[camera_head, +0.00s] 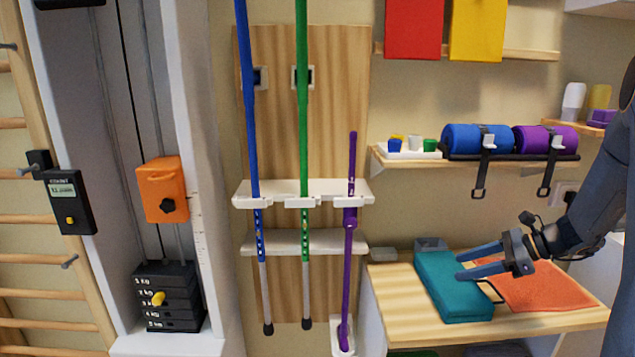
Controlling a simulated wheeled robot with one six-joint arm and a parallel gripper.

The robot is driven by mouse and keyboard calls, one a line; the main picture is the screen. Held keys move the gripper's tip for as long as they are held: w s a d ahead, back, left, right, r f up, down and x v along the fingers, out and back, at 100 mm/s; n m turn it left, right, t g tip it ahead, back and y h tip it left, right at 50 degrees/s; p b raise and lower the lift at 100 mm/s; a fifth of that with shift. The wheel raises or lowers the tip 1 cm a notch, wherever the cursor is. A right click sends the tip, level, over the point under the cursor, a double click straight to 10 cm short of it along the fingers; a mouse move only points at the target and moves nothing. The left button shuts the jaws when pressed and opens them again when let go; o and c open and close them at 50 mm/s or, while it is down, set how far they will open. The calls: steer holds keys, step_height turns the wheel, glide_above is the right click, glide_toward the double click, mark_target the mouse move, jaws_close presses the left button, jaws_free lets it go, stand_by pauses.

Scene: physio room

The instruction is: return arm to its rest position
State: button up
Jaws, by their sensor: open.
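My gripper (465,269) is at the right, at the end of my arm (600,195) that comes in from the right edge. Its two fingers point left and stand apart with a gap between them. They are over or in front of a teal padded block (440,298) on a wooden counter (400,305). I cannot tell whether the fingers touch the block. No object shows held between them.
An orange cloth (545,285) lies right of the block. A shelf above carries a blue roll (475,137) and a purple roll (545,138) with hanging straps. Blue, green and purple poles (303,120) stand in a wall rack. A weight stack (168,297) stands left.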

steer(key=s+a+n+g+h, duration=0.2)
steer(key=s+a+n+h, duration=0.2)
steer(key=s+a+n, duration=0.5)
steer(key=s+a+r+n+g+h, duration=0.1)
steer(key=s+a+n+h, duration=0.4)
steer(key=s+a+n, duration=0.5)
steer(key=s+n+g, duration=0.1)
steer(key=s+n, duration=0.2)
steer(key=s, duration=0.3)
steer(key=shift+s+n+g+h, duration=0.3)
steer(key=shift+s+n+g, duration=0.05)
steer(key=shift+n+g, duration=0.05)
